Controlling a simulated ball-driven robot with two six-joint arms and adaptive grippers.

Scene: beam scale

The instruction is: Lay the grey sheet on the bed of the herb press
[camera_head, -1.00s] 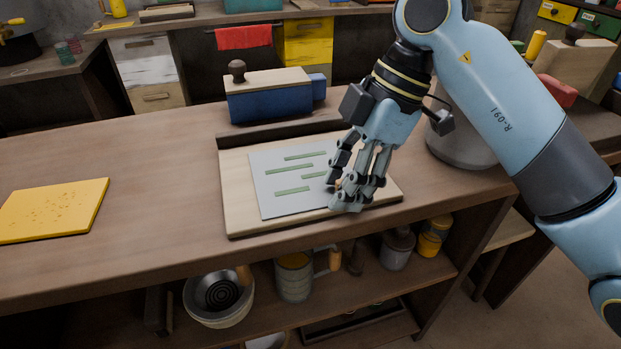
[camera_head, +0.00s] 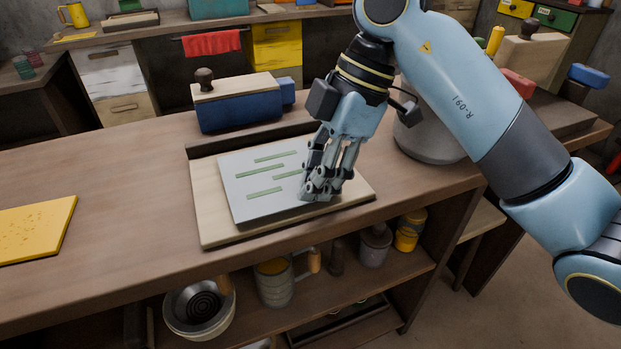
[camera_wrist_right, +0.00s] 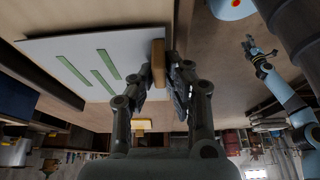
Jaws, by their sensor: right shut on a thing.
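The grey sheet (camera_head: 240,190) is a pale flat panel with several green strips on it. It is over a light wooden board (camera_head: 215,228) on the bench, with its near edge slightly above the board. My right gripper (camera_head: 320,192) is at the sheet's right edge. In the right wrist view, my right gripper (camera_wrist_right: 158,82) is shut on a brown tab (camera_wrist_right: 158,62) at the edge of the grey sheet (camera_wrist_right: 85,58). I cannot tell for sure whether this board is the press bed. My left gripper (camera_wrist_right: 258,55) is small in the wrist view; its jaws are unclear.
A blue block (camera_head: 240,108) with a wooden top and dark knob stands behind the board, past a dark bar. A grey pot (camera_head: 428,142) stands right of the board, near my arm. A yellow board (camera_head: 35,230) lies at left, with bare bench between.

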